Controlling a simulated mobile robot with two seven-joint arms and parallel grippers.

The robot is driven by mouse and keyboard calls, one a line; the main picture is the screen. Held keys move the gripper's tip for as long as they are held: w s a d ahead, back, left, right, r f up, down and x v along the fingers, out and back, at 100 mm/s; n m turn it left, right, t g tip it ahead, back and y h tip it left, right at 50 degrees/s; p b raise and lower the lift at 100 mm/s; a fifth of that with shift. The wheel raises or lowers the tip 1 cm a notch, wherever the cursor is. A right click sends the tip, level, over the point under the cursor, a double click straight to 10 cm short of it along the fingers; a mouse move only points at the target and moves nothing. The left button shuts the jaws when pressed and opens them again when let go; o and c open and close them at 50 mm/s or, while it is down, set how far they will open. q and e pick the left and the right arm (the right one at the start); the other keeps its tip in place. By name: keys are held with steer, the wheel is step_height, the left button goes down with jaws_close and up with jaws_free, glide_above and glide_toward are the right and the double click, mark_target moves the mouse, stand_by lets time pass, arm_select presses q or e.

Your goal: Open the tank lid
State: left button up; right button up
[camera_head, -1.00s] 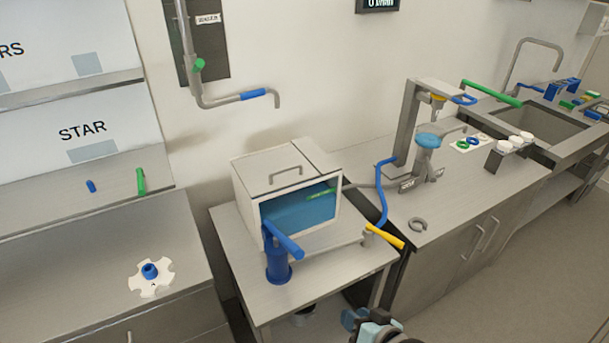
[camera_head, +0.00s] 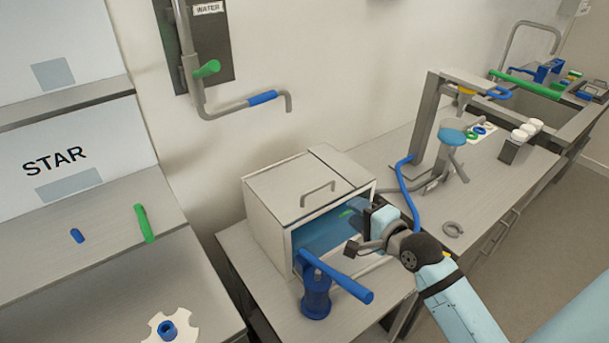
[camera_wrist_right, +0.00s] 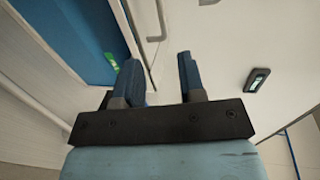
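The tank (camera_head: 268,228) is a white box with a blue see-through front, standing on a small table. Its lid (camera_head: 285,180) lies flat and closed on top, with a grey bar handle (camera_head: 318,192). My right gripper (camera_head: 372,238) is in front of the tank's right front side, apart from the handle; its arm comes in from the lower right. In the right wrist view, the two blue fingers (camera_wrist_right: 160,72) are spread with nothing between them. The handle (camera_wrist_right: 158,18) shows beyond them, at the top of that view. My left gripper is not in view.
A blue pump-like fitting with a lever (camera_head: 335,277) stands before the tank. A dispenser stand (camera_head: 425,125) with a blue hose is on the counter to the right. A wall pipe with a blue grip (camera_head: 262,98) hangs behind. A shelf with a green rod (camera_head: 144,223) is left.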

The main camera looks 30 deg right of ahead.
mark_target(320, 188)
steer(key=p+x, duration=0.1)
steer(key=x, duration=1.3)
steer(key=shift+w+a+p, duration=0.15)
steer(key=shift+w+p, duration=0.1)
steer(key=shift+p, duration=0.15)
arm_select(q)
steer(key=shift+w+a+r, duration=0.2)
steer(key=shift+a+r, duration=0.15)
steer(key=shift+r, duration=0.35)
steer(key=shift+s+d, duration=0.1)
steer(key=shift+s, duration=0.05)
arm_select(e)
jaws_close()
